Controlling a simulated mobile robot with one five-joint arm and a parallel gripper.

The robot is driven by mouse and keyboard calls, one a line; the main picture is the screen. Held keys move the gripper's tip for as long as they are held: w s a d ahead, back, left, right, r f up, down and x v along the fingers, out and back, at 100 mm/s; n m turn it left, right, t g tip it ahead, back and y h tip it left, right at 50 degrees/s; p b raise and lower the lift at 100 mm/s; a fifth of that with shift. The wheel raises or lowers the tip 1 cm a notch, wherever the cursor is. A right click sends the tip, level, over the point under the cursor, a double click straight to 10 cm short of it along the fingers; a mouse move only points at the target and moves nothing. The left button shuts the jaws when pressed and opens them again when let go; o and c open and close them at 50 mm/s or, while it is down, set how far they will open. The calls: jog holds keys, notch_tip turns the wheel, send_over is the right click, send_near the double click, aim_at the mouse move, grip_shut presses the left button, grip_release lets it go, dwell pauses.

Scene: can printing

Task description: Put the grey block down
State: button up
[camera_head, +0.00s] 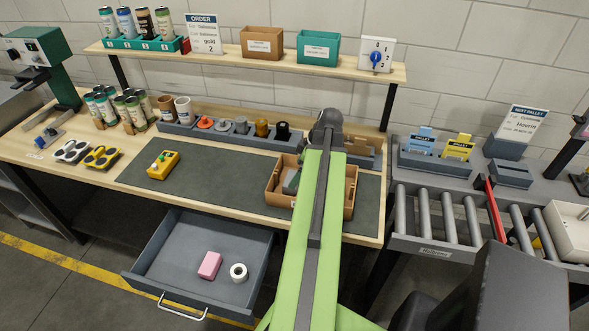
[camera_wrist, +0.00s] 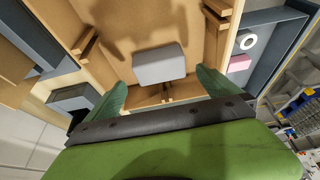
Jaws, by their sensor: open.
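The grey block (camera_wrist: 158,64) is in the open cardboard box (camera_head: 273,188), seen in the wrist view beyond and between my fingertips. It looks free of both fingers, with a gap on each side. My gripper (camera_wrist: 163,80) is open, its two green fingers spread over the box. In the head view my green arm reaches across the mat to the box and hides much of it, and I cannot make out the block there. The brown inner walls of the box (camera_wrist: 216,45) surround the block in the wrist view.
The box stands on a dark mat (camera_head: 225,190) with a yellow control box (camera_head: 163,164) to the left. A grey holder row (camera_head: 180,127) runs behind. The open drawer (camera_head: 180,262) below holds a pink block (camera_head: 210,265) and a white roll (camera_head: 238,272). Mat between is clear.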

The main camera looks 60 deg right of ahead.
jog(key=p+v, duration=0.4)
jog(key=v, duration=0.2)
jog(key=shift+r, duration=0.25)
jog(key=shift+s, duration=0.1)
jog(key=w+a+f+m+g, duration=0.1)
jog(key=w+a+g, duration=0.2)
jog(key=w+a, duration=1.85)
jog(key=w+a+m+g+h, duration=0.1)
jog(key=w+a+m, duration=0.1)
jog(key=a, duration=2.7)
jog(key=shift+w+f+m, duration=0.3)
jog(key=shift+w+f, duration=0.1)
jog(key=shift+w, duration=0.05)
